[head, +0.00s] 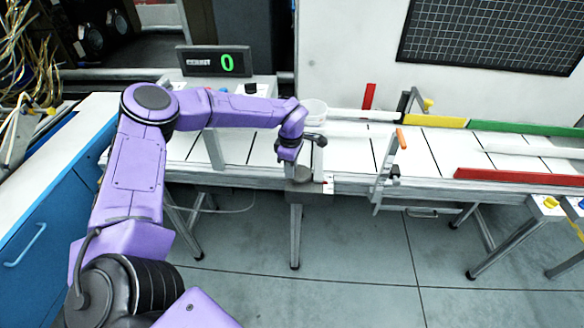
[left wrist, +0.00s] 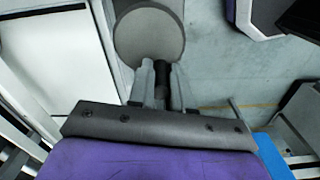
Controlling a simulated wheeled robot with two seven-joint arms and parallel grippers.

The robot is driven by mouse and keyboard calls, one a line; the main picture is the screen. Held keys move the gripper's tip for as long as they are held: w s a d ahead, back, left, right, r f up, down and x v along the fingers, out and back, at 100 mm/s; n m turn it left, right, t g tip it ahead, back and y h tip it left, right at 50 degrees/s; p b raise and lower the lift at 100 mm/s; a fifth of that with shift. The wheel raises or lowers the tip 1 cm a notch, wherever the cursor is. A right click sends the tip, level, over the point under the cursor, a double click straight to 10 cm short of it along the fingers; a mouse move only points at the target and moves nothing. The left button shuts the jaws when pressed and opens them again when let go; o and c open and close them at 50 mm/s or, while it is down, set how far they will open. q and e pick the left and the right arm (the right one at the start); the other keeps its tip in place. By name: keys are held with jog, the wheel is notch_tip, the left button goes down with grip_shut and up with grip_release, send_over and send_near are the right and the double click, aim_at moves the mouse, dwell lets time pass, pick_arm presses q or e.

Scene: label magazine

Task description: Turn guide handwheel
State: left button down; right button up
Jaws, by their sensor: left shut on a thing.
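The guide handwheel (head: 305,186) is a grey disc at the front edge of the conveyor table, low beside my left gripper. It shows as a round grey disc in the left wrist view (left wrist: 148,36), just beyond the fingertips. My left gripper (head: 287,166) points down at the wheel's left side. In the left wrist view its two fingers (left wrist: 160,88) are shut on the dark upright handle (left wrist: 163,82) of the wheel. The lower fingers are small and partly hidden in the head view. My right gripper is in neither view.
The white conveyor (head: 345,150) runs left to right, with a red rail (head: 515,174) and a clamp post with an orange top (head: 400,138). A count display (head: 213,61) reading 0 stands behind my arm. A blue cabinet (head: 45,215) is at left. Floor in front is open.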

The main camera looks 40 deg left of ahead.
pick_arm(q)
jog(key=shift+w+a+r+m, duration=0.1)
jog(key=shift+w+a+m, duration=0.1)
jog(key=shift+m, duration=0.55)
jog(key=shift+w+a+m, duration=0.15)
jog(key=shift+w+m, duration=0.05)
jog(key=shift+m, duration=0.55)
jog(key=c, duration=1.1)
grip_release()
jog(key=shift+o, duration=0.2)
notch_tip(320, 180, up, 10)
jog(key=b, duration=0.2)
jog(key=shift+r, duration=0.25)
